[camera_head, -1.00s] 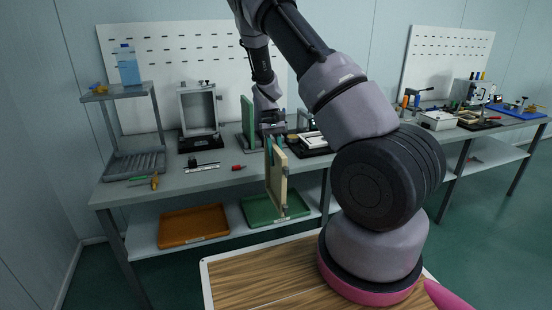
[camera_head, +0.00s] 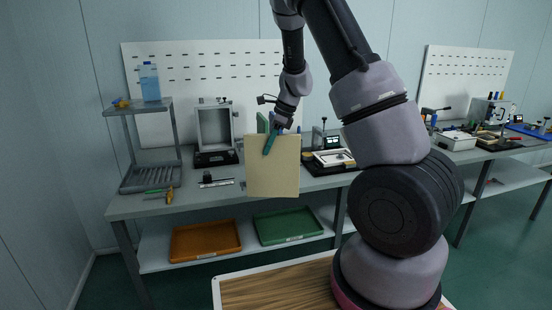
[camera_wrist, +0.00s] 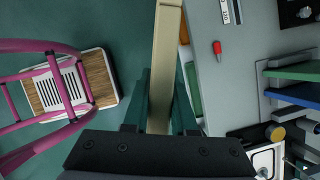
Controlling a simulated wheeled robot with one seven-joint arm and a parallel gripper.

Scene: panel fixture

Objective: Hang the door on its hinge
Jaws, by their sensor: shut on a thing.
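The door is a flat cream panel (camera_head: 273,168), held upright with its broad face toward the head camera, in front of the bench edge. My gripper (camera_head: 270,144) is shut on its top edge with teal fingers. In the wrist view the door (camera_wrist: 165,60) shows edge-on, running up between the fingers (camera_wrist: 160,105). A small grey fitting, perhaps a hinge part, shows at the door's left edge in the head view. A grey open-fronted box frame (camera_head: 214,128) stands on a black base on the bench, left of the door and apart from it. I cannot make out its hinge pins.
The grey bench (camera_head: 140,205) carries a shelf rack (camera_head: 150,180) at left, screwdrivers, and a small black-and-white tool (camera_head: 215,181). A green upright panel stands behind the door. Orange (camera_head: 205,240) and green (camera_head: 290,227) trays lie on the lower shelf. A red-handled tool (camera_wrist: 217,48) lies on the bench.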

